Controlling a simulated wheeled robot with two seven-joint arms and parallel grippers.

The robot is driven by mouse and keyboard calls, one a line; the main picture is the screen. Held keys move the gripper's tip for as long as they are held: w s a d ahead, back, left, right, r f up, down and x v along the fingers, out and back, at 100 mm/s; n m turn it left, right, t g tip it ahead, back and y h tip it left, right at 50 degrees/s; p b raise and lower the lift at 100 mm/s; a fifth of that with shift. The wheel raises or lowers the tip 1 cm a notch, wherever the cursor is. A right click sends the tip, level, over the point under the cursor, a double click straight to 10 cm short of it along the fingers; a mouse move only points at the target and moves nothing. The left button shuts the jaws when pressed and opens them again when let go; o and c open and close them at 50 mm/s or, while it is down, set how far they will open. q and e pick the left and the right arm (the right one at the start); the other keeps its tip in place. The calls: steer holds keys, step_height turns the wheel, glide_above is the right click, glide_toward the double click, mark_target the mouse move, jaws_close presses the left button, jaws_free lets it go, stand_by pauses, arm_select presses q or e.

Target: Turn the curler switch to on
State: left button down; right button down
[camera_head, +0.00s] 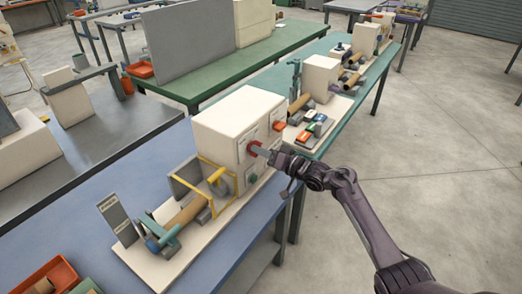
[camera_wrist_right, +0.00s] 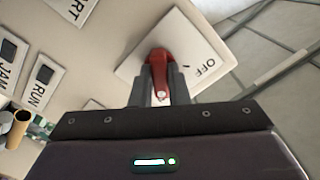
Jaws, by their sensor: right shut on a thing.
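The curler switch is a red knob (camera_wrist_right: 165,72) on a white plate (camera_wrist_right: 203,50); the word OFF shows on the plate, and other lettering is hidden. The knob also shows in the head view (camera_head: 254,147), on the front of the cream control box (camera_head: 222,128). My right gripper (camera_wrist_right: 158,90) is shut on the red knob, one finger on each side of it. In the head view my right gripper (camera_head: 266,153) reaches the box from the right. My left gripper is not in view.
Plates marked RUN (camera_wrist_right: 43,82) and JAM (camera_wrist_right: 10,62) sit beside the switch. A winder with a brown roll (camera_head: 185,215) and yellow frame (camera_head: 212,185) stands left of the box on the blue bench (camera_head: 235,235). An orange-red knob (camera_head: 279,126) is close by. The floor at right is clear.

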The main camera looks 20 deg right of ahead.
steer(key=c, duration=1.4)
jaws_free()
steer(key=b+v, duration=0.1)
steer(key=v, duration=0.6)
steer(key=shift+s+d, duration=0.3)
